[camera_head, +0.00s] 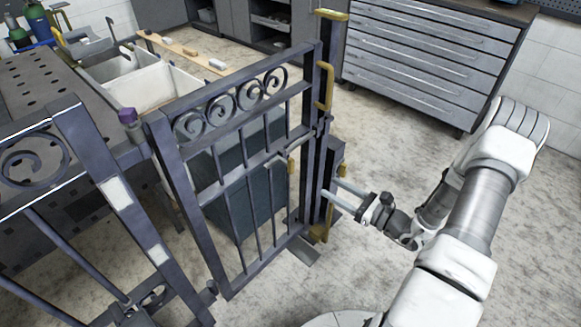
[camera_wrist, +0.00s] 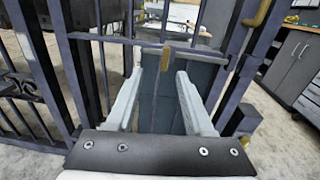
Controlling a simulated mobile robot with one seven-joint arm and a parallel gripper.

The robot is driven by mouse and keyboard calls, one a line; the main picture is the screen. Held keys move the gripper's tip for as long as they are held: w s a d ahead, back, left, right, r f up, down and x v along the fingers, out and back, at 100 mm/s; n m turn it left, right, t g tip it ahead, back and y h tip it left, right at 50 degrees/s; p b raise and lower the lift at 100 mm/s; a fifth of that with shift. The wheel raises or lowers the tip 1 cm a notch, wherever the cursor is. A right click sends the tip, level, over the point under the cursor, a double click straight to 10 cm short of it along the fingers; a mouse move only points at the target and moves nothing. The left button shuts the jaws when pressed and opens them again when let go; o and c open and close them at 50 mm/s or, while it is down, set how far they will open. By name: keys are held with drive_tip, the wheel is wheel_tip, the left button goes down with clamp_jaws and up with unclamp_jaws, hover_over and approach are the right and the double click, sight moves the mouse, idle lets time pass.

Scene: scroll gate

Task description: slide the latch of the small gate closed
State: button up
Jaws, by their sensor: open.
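The small gate (camera_head: 232,160) is a dark metal frame with scrolls along its top and vertical bars below. It stands upright beside a dark post (camera_head: 326,140). What looks like the latch's small brass tab (camera_head: 290,166) sits near the gate's right upright, at the middle rail. It also shows in the wrist view (camera_wrist: 166,58), hanging from the rail. I cannot tell how far the bolt reaches. My gripper (camera_head: 332,190) is open and empty, close to the post and lower than the tab. In the wrist view its fingertips (camera_wrist: 160,75) lie on either side below the tab, apparently not touching it.
A second scrolled panel (camera_head: 88,200) stands at the left. Behind are a perforated workbench (camera_head: 40,85), a pale sink (camera_head: 150,85) and a drawer cabinet (camera_head: 430,55). Open floor lies around my arm.

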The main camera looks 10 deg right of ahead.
sight(293, 164)
drive_tip(key=shift+m+t+h, duration=0.3)
drive_tip(key=shift+m+h, duration=0.1)
drive_tip(key=shift+m, duration=0.1)
drive_tip(key=b+x, duration=0.1)
drive_tip(key=x, duration=0.4)
drive_tip(key=f+b+x, duration=0.1)
drive_tip(key=x, duration=0.5)
drive_tip(key=b+x, duration=0.1)
drive_tip(key=x, duration=0.5)
drive_tip(key=shift+w+d+f, duration=0.2)
drive_tip(key=shift+d, duration=0.1)
clamp_jaws()
